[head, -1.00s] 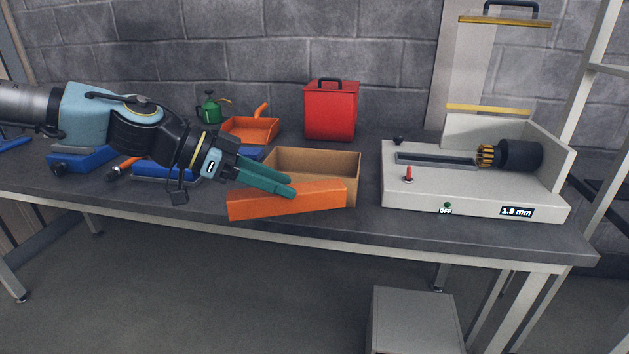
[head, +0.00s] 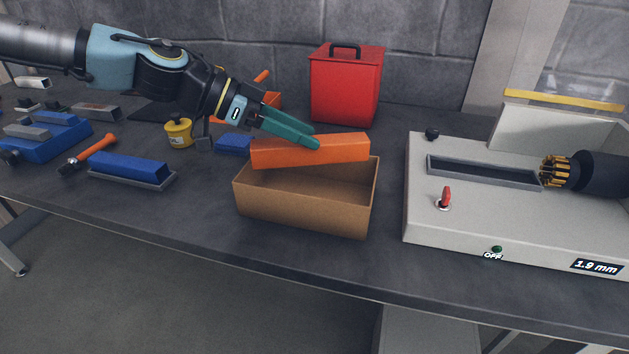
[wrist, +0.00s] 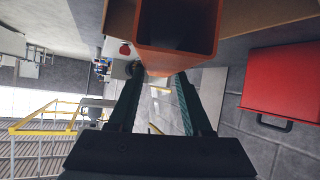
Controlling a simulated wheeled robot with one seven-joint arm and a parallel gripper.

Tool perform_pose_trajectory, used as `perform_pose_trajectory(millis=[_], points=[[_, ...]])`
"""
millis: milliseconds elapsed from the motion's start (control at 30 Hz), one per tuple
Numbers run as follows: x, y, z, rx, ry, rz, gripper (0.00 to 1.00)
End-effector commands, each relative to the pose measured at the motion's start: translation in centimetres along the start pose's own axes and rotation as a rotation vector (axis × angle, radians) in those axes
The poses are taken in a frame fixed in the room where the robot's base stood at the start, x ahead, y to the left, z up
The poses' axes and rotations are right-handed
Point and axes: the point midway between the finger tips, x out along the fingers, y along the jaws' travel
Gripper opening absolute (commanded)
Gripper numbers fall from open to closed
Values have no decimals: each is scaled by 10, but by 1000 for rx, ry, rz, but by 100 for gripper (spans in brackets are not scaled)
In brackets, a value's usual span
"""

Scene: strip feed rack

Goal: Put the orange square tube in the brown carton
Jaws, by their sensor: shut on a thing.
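The orange square tube (head: 312,151) is in my gripper (head: 316,140), whose green fingers are shut on it near its upper side. In the head view the tube lies lengthwise above the back part of the open brown carton (head: 305,212), hiding part of its back rim.
A red lidded bin (head: 345,90) stands behind the carton. A white machine (head: 520,225) with a red switch, marked OFF, stands to the right. A blue tube (head: 130,165), an orange-handled tool (head: 95,147) and a yellow pot (head: 178,133) lie to the left.

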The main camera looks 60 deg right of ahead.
Motion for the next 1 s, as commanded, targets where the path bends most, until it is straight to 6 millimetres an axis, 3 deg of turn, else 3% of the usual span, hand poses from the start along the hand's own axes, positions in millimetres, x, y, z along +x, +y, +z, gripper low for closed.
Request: perform_pose_trajectory(millis=[300,733,967,1000], points=[[26,-2,42,-2,1,5,0],[47,-6,79,-3,1,4,0],[49,-7,84,0,0,2,0],[49,-7,84,-1,-1,2,54]])
